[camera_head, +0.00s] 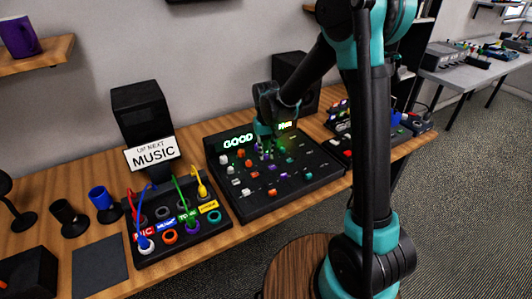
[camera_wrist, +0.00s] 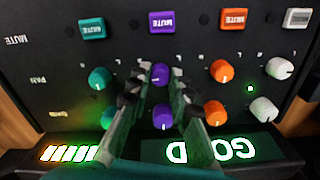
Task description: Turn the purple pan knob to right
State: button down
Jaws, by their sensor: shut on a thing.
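The purple pan knob (camera_wrist: 161,75) is in the middle row of the mixer, in the wrist view's middle. My gripper (camera_wrist: 160,78) is shut on it, one finger on each side. In the head view, my gripper (camera_head: 266,152) reaches down onto the black mixer panel (camera_head: 262,203), and hides the knob there. A purple gain knob (camera_wrist: 163,116) sits between my fingers, nearer the display. A purple mute button (camera_wrist: 161,24) is on the far side. The exact angle of the pan knob's pointer is hard to read.
Teal (camera_wrist: 99,77) and orange (camera_wrist: 222,71) pan knobs flank my fingers closely. The mixer display (camera_head: 238,140) reads GOOD. A cable box (camera_head: 178,234) with plugged cables stands left of the mixer, and a music sign (camera_head: 152,153) behind it.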

aim_at(266, 155)
jog(key=shift+m, duration=0.6)
jog(key=c, duration=1.4)
grip_release()
jog(key=shift+r, duration=0.1)
notch_tip(266, 155, up, 12)
